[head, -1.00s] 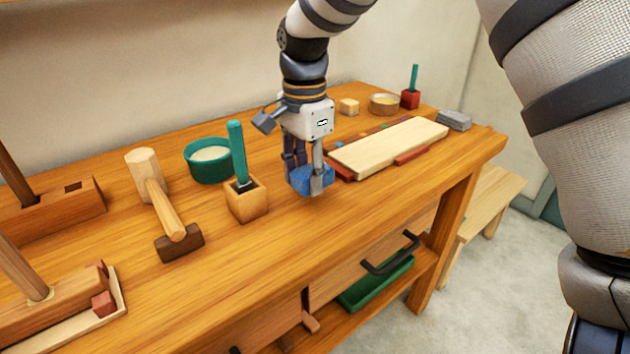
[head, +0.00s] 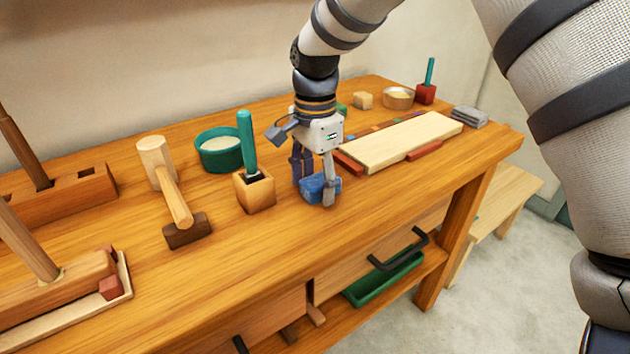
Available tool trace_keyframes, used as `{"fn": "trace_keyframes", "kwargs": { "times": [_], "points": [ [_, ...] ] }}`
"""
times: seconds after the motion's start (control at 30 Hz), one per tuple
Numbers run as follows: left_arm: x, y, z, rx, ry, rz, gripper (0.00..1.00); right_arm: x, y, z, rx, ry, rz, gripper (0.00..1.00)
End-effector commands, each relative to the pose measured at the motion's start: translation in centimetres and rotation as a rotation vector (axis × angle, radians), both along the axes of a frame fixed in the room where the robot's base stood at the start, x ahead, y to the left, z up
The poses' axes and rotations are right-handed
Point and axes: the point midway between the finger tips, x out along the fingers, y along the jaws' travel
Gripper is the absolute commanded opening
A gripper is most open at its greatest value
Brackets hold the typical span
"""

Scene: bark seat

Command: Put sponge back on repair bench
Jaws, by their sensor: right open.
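The blue sponge (head: 315,190) is on the repair bench (head: 235,250), near the middle of its front half. My right gripper (head: 317,190) comes down from above with its fingers on either side of the sponge. Its jaws are open, and one finger stands at the sponge's right side, partly covering it. My left gripper is not in view.
Left of the sponge stand a wooden block with a green handle (head: 254,190), a green bowl (head: 219,150) and a mallet (head: 170,195). A pale board (head: 400,142) lies close on the right. The front strip of the bench is clear.

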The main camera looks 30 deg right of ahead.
Motion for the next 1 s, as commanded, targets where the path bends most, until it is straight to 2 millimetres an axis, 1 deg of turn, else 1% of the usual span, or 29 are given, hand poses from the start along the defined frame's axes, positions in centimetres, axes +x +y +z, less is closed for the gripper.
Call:
{"fn": "trace_keyframes", "kwargs": {
  "times": [0.07, 0.3, 0.4, 0.5, 0.63, 1.0],
  "points": [
    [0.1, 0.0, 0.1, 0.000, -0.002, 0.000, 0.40, 0.1, 0.0, 1.4, -0.001, -0.006, 0.000, 0.57],
    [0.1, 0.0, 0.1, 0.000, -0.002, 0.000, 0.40, 0.1, 0.0, 7.9, -0.002, -0.006, 0.000, 0.57],
    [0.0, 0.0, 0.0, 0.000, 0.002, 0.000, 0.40, 0.0, 0.0, 10.0, -0.001, -0.003, 0.000, 0.57],
    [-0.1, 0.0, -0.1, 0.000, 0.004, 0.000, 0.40, 0.0, 0.0, 11.3, -0.001, -0.002, 0.001, 0.57],
    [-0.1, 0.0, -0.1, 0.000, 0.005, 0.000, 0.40, 0.0, 0.0, 12.0, -0.001, -0.001, 0.001, 0.57],
    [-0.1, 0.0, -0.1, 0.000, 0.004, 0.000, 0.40, 0.0, 0.0, 12.0, 0.000, -0.001, 0.000, 0.57]
  ]
}}
